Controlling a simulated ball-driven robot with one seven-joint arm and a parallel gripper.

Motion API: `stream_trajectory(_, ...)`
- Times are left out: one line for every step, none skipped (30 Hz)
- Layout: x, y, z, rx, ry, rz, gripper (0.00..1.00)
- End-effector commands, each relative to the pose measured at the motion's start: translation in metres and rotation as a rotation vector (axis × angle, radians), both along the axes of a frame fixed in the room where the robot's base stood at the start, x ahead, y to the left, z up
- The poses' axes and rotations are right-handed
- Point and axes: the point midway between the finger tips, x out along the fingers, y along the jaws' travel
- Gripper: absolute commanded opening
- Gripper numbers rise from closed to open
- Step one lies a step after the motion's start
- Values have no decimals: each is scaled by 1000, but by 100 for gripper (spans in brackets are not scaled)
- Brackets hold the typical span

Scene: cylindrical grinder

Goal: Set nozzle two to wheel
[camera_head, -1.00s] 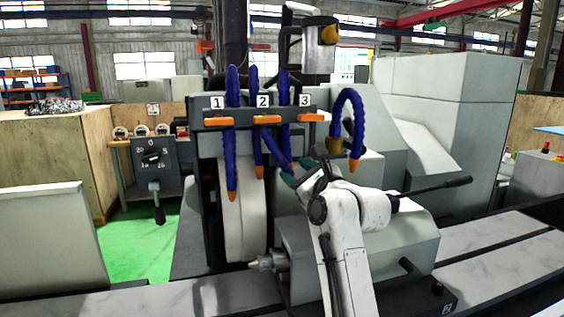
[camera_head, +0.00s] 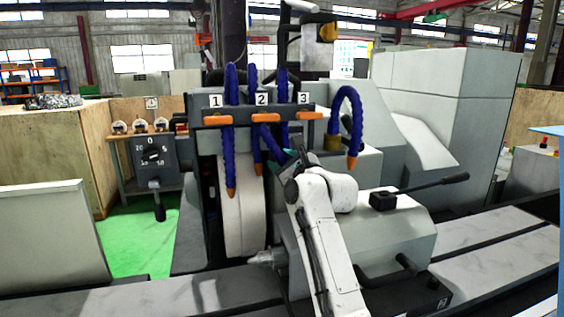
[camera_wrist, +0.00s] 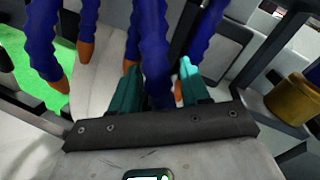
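Blue hoses with orange tips hang from the bracket (camera_head: 208,112) labelled 1, 2 and 3. The hose under 1 (camera_head: 229,150) hangs straight in front of the pale grinding wheel (camera_head: 240,225). The hose under 2 (camera_head: 255,140) points down, its orange tip (camera_head: 259,169) near the wheel's upper right. Another blue hose section slants right toward my gripper (camera_head: 288,163). In the wrist view, my teal fingers (camera_wrist: 158,85) stand apart with a blue hose (camera_wrist: 154,40) between them. Its lower end is hidden. Whether the fingers press on it is unclear.
Orange levers (camera_head: 266,118) sit on the bracket close above. A looped blue hose (camera_head: 352,115) hangs to the right. A dial box (camera_head: 152,155) stands left.

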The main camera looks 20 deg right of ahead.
Motion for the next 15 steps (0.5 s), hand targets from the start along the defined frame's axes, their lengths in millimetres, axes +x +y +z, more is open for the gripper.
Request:
stream_trajectory(0,0,0,0,0,0,40)
stream_trajectory(0,0,0,0,0,0,38)
stream_trajectory(0,0,0,0,0,0,34)
stream_trajectory(0,0,0,0,0,0,31)
stream_trajectory(0,0,0,0,0,0,28)
stream_trajectory(0,0,0,0,0,0,24)
stream_trajectory(0,0,0,0,0,0,21)
stream_trajectory(0,0,0,0,0,0,18)
stream_trajectory(0,0,0,0,0,0,15)
stream_trajectory(0,0,0,0,0,0,12)
stream_trajectory(0,0,0,0,0,0,9)
stream_trajectory(0,0,0,0,0,0,5)
stream_trajectory(0,0,0,0,0,0,2)
stream_trajectory(0,0,0,0,0,0,0)
stream_trajectory(0,0,0,0,0,0,0)
